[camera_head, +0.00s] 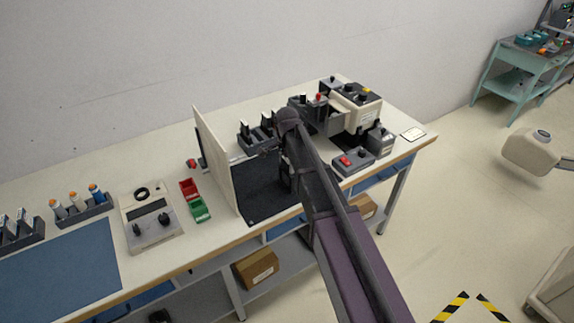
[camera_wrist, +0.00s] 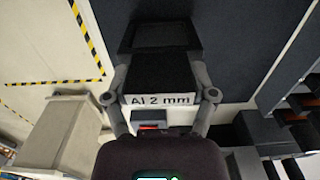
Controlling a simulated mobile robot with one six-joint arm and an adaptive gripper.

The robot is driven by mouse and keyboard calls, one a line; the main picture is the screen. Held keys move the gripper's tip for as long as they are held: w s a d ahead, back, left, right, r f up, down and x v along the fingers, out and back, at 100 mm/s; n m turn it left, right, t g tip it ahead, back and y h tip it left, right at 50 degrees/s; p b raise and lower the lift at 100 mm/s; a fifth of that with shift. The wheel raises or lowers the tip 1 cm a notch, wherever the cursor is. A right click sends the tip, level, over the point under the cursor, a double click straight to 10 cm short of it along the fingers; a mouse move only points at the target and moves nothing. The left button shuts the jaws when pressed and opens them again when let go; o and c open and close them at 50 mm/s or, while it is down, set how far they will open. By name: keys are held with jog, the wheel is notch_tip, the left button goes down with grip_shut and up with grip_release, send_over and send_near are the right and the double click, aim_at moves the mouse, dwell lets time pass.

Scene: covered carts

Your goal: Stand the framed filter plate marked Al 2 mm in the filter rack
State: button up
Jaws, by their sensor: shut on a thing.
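The framed filter plate marked Al 2 mm (camera_wrist: 158,99) is in my gripper (camera_wrist: 160,82), its white label facing the wrist camera and its dark frame reaching away from it. In the head view my gripper (camera_head: 286,182) hangs below my arm over the black mat, and the arm hides much of it. A dark rack (camera_head: 249,143) with upright dark pieces stands behind the mat, partly hidden by my arm; it looks like the filter rack. In the wrist view, dark blocks with orange-brown parts (camera_wrist: 300,105) show at the right; I cannot tell which they are.
An upright cream panel (camera_head: 217,160) stands left of the black mat (camera_head: 262,205). A beige-and-dark machine (camera_head: 357,108) and a control box with a red button (camera_head: 353,161) stand to the right. Red and green bins (camera_head: 199,209) and a meter (camera_head: 152,225) are left of the panel.

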jog(key=shift+f, duration=0.15)
jog(key=o, duration=1.2)
jog(key=shift+o, duration=0.2)
notch_tip(320, 180, up, 12)
jog(key=p, duration=1.2)
jog(key=s+d+n, duration=1.1)
jog(key=s+d, duration=0.9)
jog(key=shift+s, duration=0.4)
